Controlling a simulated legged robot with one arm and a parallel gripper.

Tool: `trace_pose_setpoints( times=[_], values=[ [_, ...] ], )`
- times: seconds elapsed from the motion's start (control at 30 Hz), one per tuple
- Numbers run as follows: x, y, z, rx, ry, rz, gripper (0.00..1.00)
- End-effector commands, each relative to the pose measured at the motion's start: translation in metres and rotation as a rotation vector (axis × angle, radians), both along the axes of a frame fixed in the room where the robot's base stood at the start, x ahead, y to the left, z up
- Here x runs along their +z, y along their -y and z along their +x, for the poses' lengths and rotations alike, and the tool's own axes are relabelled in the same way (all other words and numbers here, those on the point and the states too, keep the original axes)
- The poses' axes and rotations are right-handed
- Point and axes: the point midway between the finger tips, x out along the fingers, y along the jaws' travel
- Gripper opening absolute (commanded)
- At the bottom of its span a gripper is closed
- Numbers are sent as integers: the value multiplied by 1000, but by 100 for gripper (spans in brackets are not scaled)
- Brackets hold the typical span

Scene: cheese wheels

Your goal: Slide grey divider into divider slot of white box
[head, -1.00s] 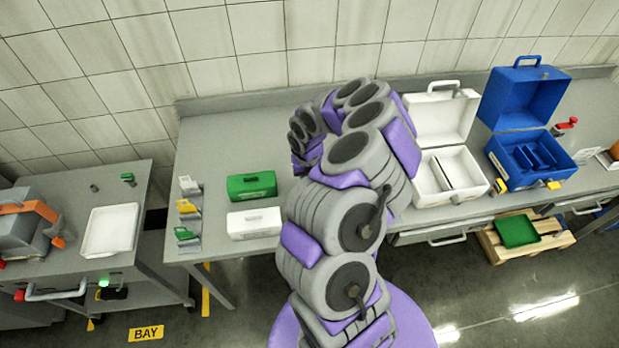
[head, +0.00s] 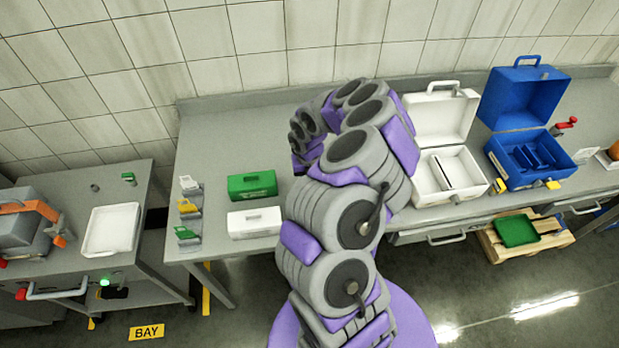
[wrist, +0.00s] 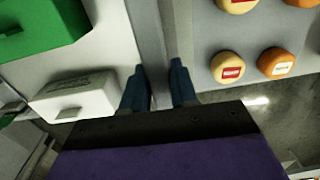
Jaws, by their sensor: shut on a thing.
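My gripper (wrist: 158,78) shows at the middle of the wrist view, its two blue fingers closed on a thin grey upright piece, the grey divider (wrist: 150,35), seen nearly edge-on. In the head view my arm hides both the gripper and the divider. The white box (head: 422,196) stands open at the right of the bench, its lid tilted up behind it. A thin dark-edged strip runs front to back inside it; I cannot tell whether it is a slot or a partition.
An open blue box (head: 520,92) with partitions stands right of the white box. A closed green box (head: 252,185) and closed white case (head: 254,223) lie left of my arm. Several cheese wheels (wrist: 232,67) show right of my fingers. Bare bench (head: 240,135) lies at the back left.

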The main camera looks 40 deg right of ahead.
Motion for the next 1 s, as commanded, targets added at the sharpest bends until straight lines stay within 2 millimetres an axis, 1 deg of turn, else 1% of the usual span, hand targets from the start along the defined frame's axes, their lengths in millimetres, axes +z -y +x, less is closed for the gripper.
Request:
trace_pose_setpoints(
  times=[1.0],
  values=[
    [-22, 0, 0, 0, -1, 0, 0]
  ],
)
